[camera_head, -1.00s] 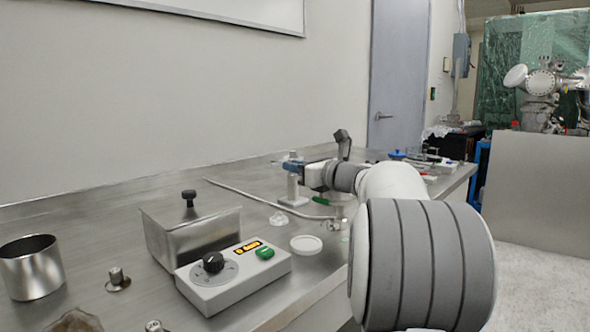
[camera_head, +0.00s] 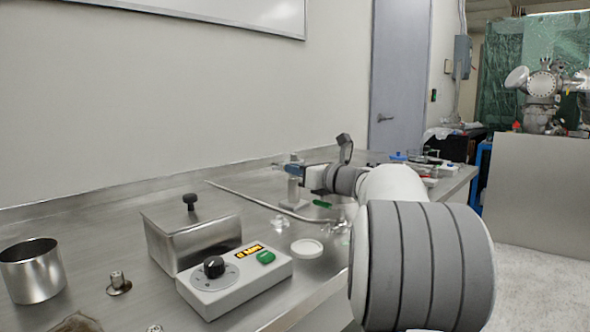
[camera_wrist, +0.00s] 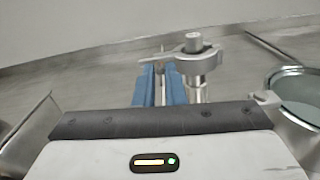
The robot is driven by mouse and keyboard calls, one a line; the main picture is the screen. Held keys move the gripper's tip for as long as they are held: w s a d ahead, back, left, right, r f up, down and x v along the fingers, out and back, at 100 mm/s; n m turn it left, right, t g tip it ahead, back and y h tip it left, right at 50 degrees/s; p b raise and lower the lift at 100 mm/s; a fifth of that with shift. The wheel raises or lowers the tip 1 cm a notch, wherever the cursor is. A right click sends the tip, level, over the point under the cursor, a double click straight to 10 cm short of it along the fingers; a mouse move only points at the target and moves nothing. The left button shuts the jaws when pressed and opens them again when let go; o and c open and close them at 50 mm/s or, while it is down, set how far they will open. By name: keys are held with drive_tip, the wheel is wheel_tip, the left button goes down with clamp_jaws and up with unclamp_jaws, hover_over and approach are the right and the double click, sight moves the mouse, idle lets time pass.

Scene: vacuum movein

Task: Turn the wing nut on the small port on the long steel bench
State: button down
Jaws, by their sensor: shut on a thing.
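The small port (camera_head: 293,190) is a short upright metal post on the long steel bench (camera_head: 120,225), near its middle. In the wrist view the port (camera_wrist: 197,88) has a grey clamp (camera_wrist: 193,60) around its top, with an arm reaching left. My gripper (camera_head: 291,168) is at the upper part of the port. In the wrist view the blue fingers of my gripper (camera_wrist: 159,82) stand just left of the post, shut on a thin grey piece, the wing nut (camera_wrist: 159,68). The fingers hide much of the wing nut.
A controller box (camera_head: 235,280) with a knob, a lidded steel box (camera_head: 190,240) and a steel cup (camera_head: 32,270) stand on the left. A white dish (camera_head: 307,247) lies near the front edge.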

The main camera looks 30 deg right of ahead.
drive_tip(key=shift+m+p, duration=3.1)
drive_tip(key=shift+m, duration=1.8)
drive_tip(key=shift+d+f, duration=0.1)
drive_tip(key=c, duration=1.8)
unclamp_jaws()
drive_tip(key=shift+p+v, duration=0.65)
drive_tip(key=shift+v, duration=3.2)
